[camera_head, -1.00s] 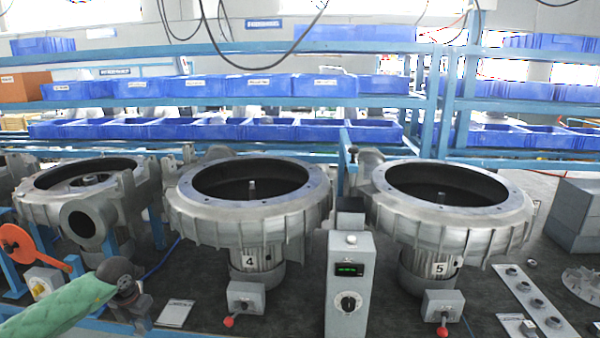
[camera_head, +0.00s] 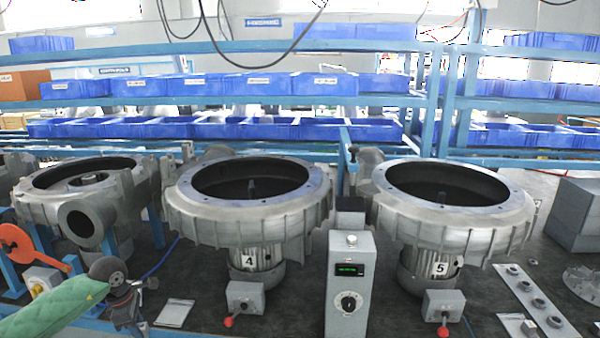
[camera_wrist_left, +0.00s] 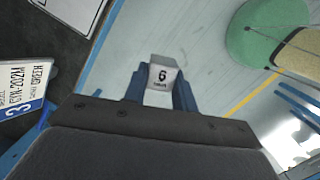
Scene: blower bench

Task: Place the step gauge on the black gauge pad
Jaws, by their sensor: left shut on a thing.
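My left gripper (camera_wrist_left: 160,92) is shut on a small pale grey block marked "6" (camera_wrist_left: 161,76), which I take to be the step gauge. Its blue fingers press on both sides of the block, and the lower part is hidden by the gripper body. In the head view my left gripper (camera_head: 135,305) is at the lower left, over the bench's front edge; the block cannot be made out there. I cannot identify the black gauge pad in either view. My right gripper is not in view.
A framed card (camera_head: 175,313) lies just right of my left gripper. Blower 4 (camera_head: 248,200), a grey control box (camera_head: 349,285) and blower 5 (camera_head: 455,210) stand beyond. An orange disc (camera_head: 16,243) is at far left. In the wrist view a printed plate (camera_wrist_left: 25,88) lies left.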

